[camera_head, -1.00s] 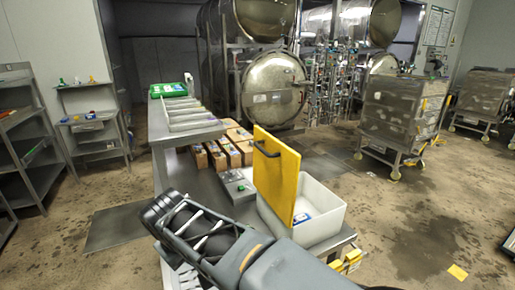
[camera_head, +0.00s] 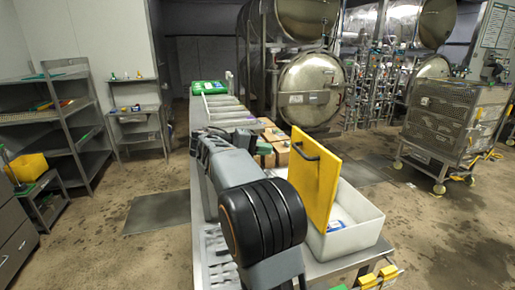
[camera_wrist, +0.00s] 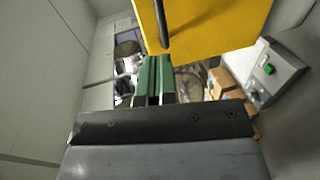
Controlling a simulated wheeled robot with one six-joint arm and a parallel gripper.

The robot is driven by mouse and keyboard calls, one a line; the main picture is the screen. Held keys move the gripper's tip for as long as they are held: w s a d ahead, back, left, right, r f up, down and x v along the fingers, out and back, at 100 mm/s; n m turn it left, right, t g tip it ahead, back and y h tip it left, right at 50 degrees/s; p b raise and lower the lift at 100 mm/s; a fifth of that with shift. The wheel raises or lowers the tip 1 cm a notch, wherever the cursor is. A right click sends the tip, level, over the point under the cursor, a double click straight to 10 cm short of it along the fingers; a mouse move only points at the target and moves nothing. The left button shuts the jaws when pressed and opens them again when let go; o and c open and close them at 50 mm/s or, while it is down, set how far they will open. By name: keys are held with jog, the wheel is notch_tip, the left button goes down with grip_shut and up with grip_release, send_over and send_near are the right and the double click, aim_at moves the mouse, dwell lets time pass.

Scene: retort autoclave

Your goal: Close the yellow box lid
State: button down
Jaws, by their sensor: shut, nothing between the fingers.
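The yellow lid (camera_head: 314,176) stands upright, open, on the white box (camera_head: 352,226) at the near end of the table. A dark handle (camera_head: 305,149) is on its face. A blue and white item (camera_head: 337,225) shows inside the box. In the wrist view the yellow lid (camera_wrist: 215,22) fills the top, with the dark handle (camera_wrist: 162,22) hanging at its left part. My gripper (camera_wrist: 153,80) has green fingers, shut and empty, below the handle in that view and apart from it as far as I can tell.
A grey control box with a green button (camera_wrist: 275,67) shows at right in the wrist view. Shelves (camera_head: 62,118) stand at left; open floor lies between.

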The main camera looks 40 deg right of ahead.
aim_at(298, 151)
jog(key=p+x, duration=0.2)
jog(key=x, duration=0.7)
jog(key=shift+d, duration=0.1)
